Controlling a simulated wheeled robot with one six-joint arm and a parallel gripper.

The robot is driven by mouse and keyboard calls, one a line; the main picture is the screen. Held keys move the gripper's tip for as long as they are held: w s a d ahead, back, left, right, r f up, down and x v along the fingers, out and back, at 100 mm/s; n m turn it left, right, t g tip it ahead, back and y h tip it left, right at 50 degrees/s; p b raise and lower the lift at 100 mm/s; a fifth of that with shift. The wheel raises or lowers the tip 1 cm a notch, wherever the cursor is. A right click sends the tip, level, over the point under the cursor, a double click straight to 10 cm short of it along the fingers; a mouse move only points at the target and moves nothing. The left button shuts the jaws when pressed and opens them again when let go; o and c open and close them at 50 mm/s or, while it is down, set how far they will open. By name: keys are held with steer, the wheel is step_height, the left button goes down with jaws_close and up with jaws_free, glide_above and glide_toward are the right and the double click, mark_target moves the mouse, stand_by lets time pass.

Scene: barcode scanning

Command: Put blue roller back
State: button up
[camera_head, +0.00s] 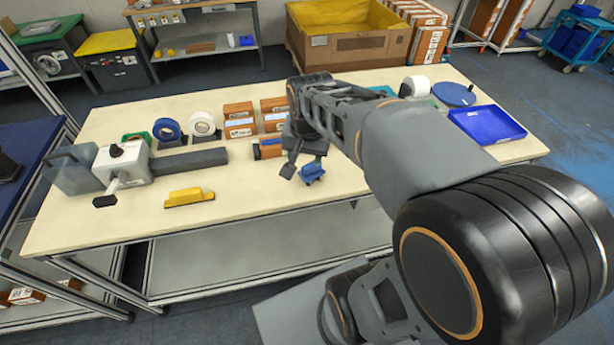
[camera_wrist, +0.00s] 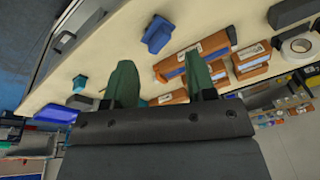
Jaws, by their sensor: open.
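The blue roller (camera_head: 312,173) appears as a small blue piece on the table near its front edge, just below my gripper in the head view. In the wrist view the blue roller (camera_wrist: 157,34) lies on the tabletop beyond my fingertips and clear of them. My gripper (camera_head: 302,160) is over the front middle of the table, with its fingers pointing down. In the wrist view my gripper (camera_wrist: 161,78) has its two dark green fingers spread wide, with nothing held between them. The head view does not show the exact gap between the fingers and the roller.
An orange-brown box (camera_head: 268,148) lies left of my gripper. More boxes (camera_head: 238,118), a blue tape roll (camera_head: 167,130) and a white one (camera_head: 202,125) stand behind. A yellow piece (camera_head: 189,197) lies front left, a blue tray (camera_head: 487,123) right. The front-middle tabletop is mostly bare.

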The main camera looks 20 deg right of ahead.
steer(key=s+a+n+t, duration=0.1)
steer(key=s+a+n, duration=0.2)
steer(key=s+n, duration=0.3)
steer(key=shift+s+f+n+t, duration=0.4)
steer(key=shift+s, duration=0.15)
